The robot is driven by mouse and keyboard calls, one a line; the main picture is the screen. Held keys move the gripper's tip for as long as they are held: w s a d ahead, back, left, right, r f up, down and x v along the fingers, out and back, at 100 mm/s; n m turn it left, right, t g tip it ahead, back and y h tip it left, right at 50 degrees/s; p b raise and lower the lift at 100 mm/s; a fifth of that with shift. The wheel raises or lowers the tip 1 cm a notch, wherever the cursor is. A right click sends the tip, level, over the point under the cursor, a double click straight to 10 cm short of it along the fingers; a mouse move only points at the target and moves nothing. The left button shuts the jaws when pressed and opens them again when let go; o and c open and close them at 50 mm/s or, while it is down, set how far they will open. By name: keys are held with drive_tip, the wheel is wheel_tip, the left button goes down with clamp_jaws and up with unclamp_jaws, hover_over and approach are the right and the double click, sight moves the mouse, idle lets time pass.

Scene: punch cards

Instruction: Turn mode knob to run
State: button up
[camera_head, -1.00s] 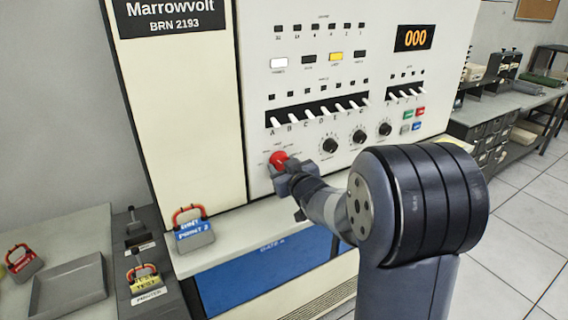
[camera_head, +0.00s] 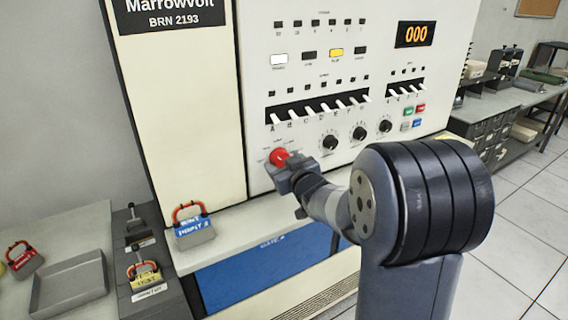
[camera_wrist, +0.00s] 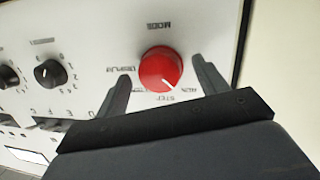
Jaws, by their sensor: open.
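The red mode knob (camera_head: 279,157) is on the lower left of the cream control panel (camera_head: 262,90). In the wrist view the round knob (camera_wrist: 161,68) shows upside down, with a white pointer line towards the lower right. STEP lettering is below it and another partly hidden label is to the right; I cannot tell which one the line meets exactly. My gripper (camera_wrist: 160,70) is open, one finger on each side of the knob, with gaps visible. In the head view my gripper (camera_head: 288,172) is right at the knob and partly hides its surroundings.
Black knobs (camera_head: 330,142) sit right of the red knob, below a row of white toggle switches (camera_head: 320,110). A grey tray (camera_head: 68,287) and a yellow-tagged padlock (camera_head: 144,275) are at lower left.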

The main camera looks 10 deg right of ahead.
drive_tip(key=v, duration=1)
drive_tip(key=shift+s+b, duration=0.2)
drive_tip(key=shift+b, duration=0.2)
drive_tip(key=p+x, duration=0.1)
drive_tip(key=x, duration=1)
drive_tip(key=shift+s+d, duration=0.1)
